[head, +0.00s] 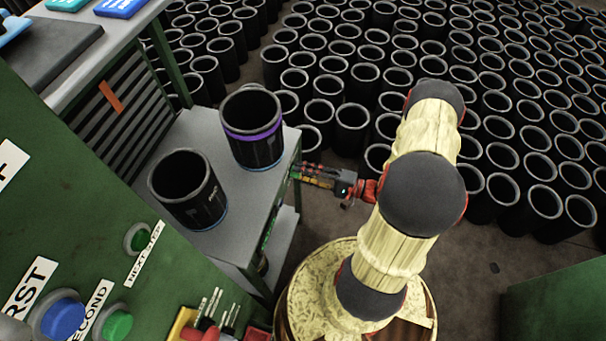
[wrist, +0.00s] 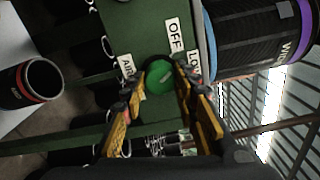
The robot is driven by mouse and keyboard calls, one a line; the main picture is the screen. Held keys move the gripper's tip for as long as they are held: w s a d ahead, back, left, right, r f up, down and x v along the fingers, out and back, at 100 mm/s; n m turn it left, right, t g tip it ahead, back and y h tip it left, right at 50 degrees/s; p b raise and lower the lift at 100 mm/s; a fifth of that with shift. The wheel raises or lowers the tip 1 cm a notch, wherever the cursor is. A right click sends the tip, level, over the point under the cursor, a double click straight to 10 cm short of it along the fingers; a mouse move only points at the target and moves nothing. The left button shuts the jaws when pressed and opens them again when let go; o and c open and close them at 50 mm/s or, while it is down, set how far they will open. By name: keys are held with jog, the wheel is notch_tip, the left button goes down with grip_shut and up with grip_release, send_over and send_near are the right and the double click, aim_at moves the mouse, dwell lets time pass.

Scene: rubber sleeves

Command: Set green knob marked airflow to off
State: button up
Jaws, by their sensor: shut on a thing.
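The round green knob (wrist: 159,76) sits on a green panel in the wrist view. A partly covered label starting "AIR" (wrist: 126,66) is left of it. The label "OFF" (wrist: 174,35) is above it, and a partly hidden label starting "LO" (wrist: 194,63) is to its right. My gripper (wrist: 160,88) has one yellow-and-black finger on each side of the knob and is shut on it. A small faint mark shows on the knob, but I cannot tell which label it points to. In the head view my gripper (head: 302,172) reaches the table's right side; the knob is hidden there.
Two black sleeves, one purple-banded (head: 252,128) and one plain-looking (head: 188,189), stand on the grey table (head: 222,240). A green panel with a blue button (head: 62,315) and green buttons is at lower left. Many black sleeves fill the floor behind.

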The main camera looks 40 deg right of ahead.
jog(key=shift+n+b, duration=0.35)
jog(key=shift+n, duration=0.75)
jog(key=o, duration=1.2)
jog(key=shift+c, duration=0.2)
jog(key=shift+s+d, duration=0.1)
jog(key=v, duration=1.1)
jog(key=shift+s+d, duration=0.25)
jog(key=shift+s, duration=0.05)
